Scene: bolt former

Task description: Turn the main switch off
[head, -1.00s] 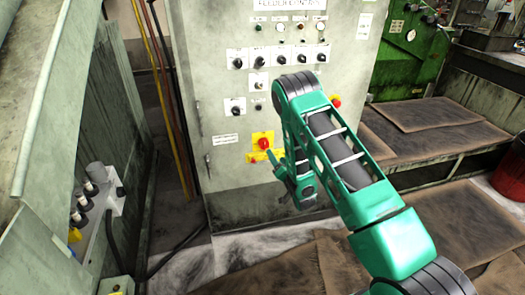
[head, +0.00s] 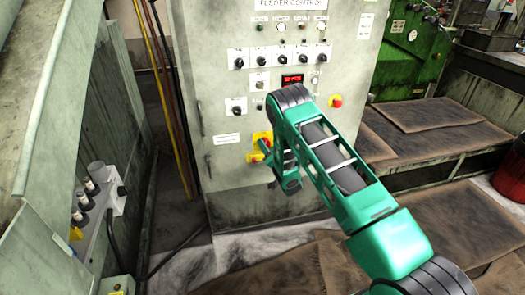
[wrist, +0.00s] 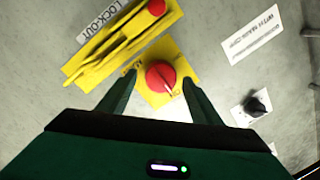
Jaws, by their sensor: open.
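The main switch is a red round knob (wrist: 161,72) on a yellow plate (wrist: 153,98), with a small pale mark near its lower edge in the wrist view. My gripper (wrist: 158,82) is open, with one dark green finger on each side of the knob. Whether the fingers touch it, I cannot tell. In the head view my gripper (head: 264,149) is at the lower part of the grey cabinet (head: 228,178) and partly covers the yellow switch plate (head: 268,135).
A yellow lock-out piece (wrist: 115,42) with a red part lies close beside the switch in the wrist view. A black selector knob (wrist: 257,106) is to the right. Above, the cabinet carries several black knobs and a red emergency button (head: 336,101). A grey machine stands at the left.

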